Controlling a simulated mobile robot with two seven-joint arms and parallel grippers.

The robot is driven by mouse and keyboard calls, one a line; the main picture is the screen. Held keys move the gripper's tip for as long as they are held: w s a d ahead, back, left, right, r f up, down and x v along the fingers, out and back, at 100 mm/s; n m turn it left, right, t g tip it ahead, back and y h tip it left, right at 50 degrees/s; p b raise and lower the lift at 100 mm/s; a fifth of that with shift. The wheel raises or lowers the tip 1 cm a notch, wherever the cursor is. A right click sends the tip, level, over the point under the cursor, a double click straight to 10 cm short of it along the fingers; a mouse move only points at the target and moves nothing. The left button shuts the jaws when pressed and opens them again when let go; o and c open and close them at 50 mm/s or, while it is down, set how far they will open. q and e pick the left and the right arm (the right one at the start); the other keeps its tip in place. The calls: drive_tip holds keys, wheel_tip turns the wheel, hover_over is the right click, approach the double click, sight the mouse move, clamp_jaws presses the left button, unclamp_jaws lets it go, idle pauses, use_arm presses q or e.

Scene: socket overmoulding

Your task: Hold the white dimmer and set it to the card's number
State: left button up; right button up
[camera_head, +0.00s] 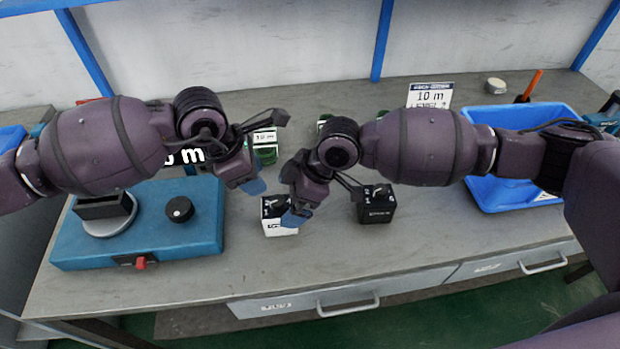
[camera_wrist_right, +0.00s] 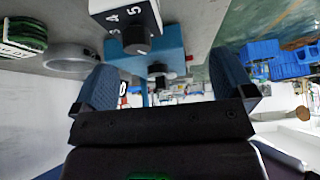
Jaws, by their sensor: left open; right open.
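The white dimmer (camera_head: 280,227) stands on the table near the front middle, partly covered by my right gripper. In the right wrist view a white-faced box with a black knob (camera_wrist_right: 137,40) and the digits 4 and 5 shows at the top, beyond the fingers. My right gripper (camera_head: 295,217) is open and empty, over the white dimmer. It also shows open in the wrist view (camera_wrist_right: 165,84). My left gripper (camera_head: 254,186) is open, above and left of the white dimmer, apart from it. The card (camera_head: 430,93) at the back reads "10 m" and a partly hidden level line, perhaps 2.
A black dimmer (camera_head: 377,207) stands just right of the white one. A blue unit (camera_head: 135,232) with a black knob and red switch is at left. Green coils (camera_head: 265,153) lie behind my left gripper. A blue bin (camera_head: 515,192) is at right. The front-right tabletop is clear.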

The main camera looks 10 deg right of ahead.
sight(280, 216)
drive_tip(key=w+d+h, duration=0.2)
drive_tip(key=w+d, duration=0.1)
drive_tip(key=d, duration=0.1)
drive_tip(key=x, duration=1)
drive_tip(key=c, duration=1.1)
